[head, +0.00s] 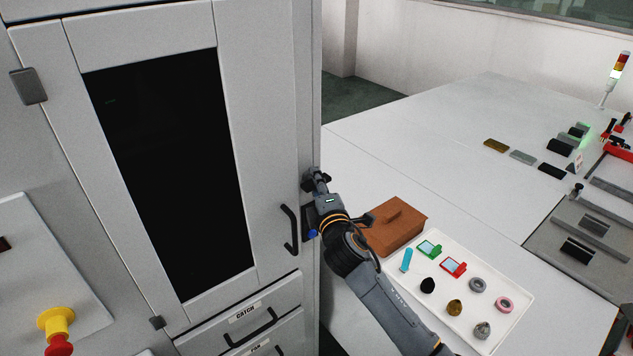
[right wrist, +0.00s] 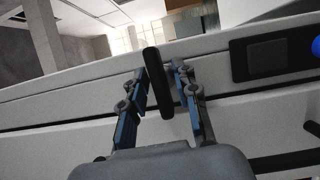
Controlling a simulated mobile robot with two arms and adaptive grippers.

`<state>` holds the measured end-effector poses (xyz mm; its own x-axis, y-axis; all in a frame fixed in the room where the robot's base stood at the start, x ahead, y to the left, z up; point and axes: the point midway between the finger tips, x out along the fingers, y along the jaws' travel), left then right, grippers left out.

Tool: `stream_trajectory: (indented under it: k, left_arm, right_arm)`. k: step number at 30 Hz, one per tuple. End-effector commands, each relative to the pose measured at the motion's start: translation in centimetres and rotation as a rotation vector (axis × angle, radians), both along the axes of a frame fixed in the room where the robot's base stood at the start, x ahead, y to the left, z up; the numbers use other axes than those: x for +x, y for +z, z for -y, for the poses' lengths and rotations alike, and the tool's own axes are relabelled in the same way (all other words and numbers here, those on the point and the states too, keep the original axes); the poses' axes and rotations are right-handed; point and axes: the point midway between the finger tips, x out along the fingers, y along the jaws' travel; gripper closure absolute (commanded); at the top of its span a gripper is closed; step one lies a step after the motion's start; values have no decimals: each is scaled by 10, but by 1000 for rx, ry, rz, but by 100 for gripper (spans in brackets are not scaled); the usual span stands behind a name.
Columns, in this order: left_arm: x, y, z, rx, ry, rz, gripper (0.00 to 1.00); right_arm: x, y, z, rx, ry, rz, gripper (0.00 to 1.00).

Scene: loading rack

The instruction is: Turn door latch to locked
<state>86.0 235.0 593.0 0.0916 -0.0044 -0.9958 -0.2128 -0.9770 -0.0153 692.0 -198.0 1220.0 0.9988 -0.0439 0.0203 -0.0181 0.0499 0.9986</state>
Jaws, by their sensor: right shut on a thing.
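The tall grey cabinet door (head: 266,130) with a dark window is closed at the left of the head view. My right gripper (head: 312,180) is at the door's right edge, above the black door handle (head: 289,229). In the right wrist view, the door latch (right wrist: 158,85) is a dark bar between the two fingers of my right gripper (right wrist: 160,76), which is shut on it. The bar lies slightly tilted across the long seams of the cabinet front. In the head view the gripper mostly hides the latch. My left gripper is not in view.
A dark panel with a blue knob (head: 312,233) sits just below my right gripper. A brown box (head: 396,232) and a white tray (head: 446,240) of small items stand on the table to the right. Labelled drawers (head: 240,316) are below the door.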

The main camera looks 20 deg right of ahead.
Motion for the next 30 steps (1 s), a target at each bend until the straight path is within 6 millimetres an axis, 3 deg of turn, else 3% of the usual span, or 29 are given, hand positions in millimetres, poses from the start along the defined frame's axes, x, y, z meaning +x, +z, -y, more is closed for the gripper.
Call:
stream_trajectory:
  k: [6, 7, 8, 20, 30]
  left_arm:
    - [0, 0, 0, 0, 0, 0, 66]
    - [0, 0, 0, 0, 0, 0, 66]
    - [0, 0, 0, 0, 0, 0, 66]
    - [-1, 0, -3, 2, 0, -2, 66]
    - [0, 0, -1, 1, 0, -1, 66]
  right_arm:
    - [0, 0, 1, 0, -1, -1, 100]
    - [0, 0, 1, -1, -1, -1, 66]
    - [0, 0, 1, -1, -1, -1, 64]
    - [-8, -1, 0, -1, 1, 1, 64]
    - [-76, -4, -3, -1, 1, -2, 64]
